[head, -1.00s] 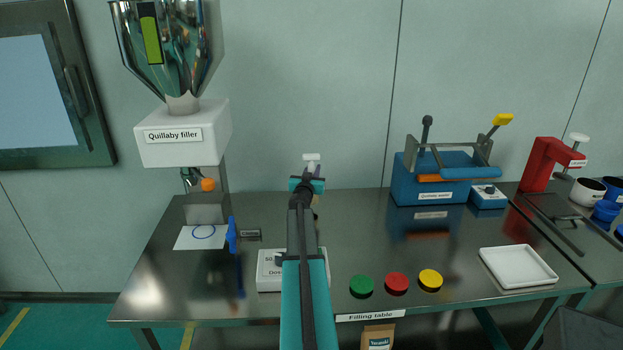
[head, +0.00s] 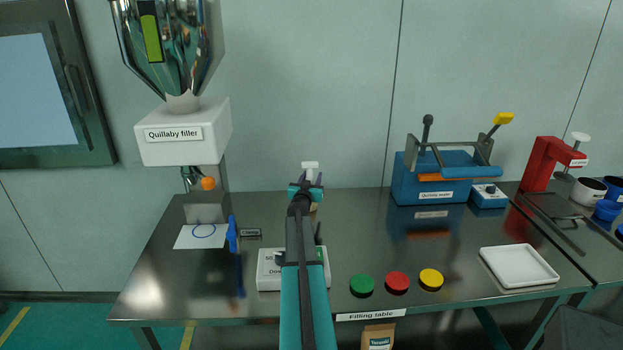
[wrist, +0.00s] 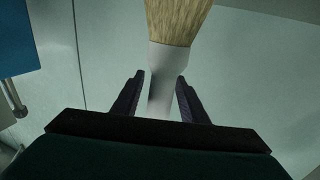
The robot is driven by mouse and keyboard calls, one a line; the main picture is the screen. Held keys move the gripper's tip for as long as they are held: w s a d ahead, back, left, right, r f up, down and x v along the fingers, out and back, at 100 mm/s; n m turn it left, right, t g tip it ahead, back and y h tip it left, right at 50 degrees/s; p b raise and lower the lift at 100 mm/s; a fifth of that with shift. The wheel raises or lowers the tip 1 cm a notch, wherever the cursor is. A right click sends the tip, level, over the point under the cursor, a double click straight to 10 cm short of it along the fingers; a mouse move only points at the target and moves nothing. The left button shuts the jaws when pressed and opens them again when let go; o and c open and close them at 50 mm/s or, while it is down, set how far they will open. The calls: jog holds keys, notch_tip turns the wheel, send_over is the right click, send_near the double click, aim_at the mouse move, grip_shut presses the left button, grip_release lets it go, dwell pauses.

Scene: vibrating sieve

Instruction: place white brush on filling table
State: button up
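The white brush shows in the wrist view (wrist: 165,62) with its tan bristles at the top of the picture and its white handle between my fingers. In the head view, its white end (head: 310,166) sticks up above my gripper (head: 308,182), over the back part of the filling table (head: 450,255). My arm hides most of the brush, so I cannot tell for sure whether it touches the table. My gripper's fingers (wrist: 160,90) stand apart on both sides of the handle, with a gap showing on the left side.
A scale (head: 270,270) is partly behind my arm. Green (head: 362,285), red (head: 397,282) and yellow (head: 431,278) buttons line the front. A white tray (head: 518,266) is at right.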

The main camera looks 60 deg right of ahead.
jog(key=shift+r, duration=0.15)
jog(key=b+v, duration=0.1)
jog(key=v, duration=1.1)
dwell(0.6)
dwell(0.9)
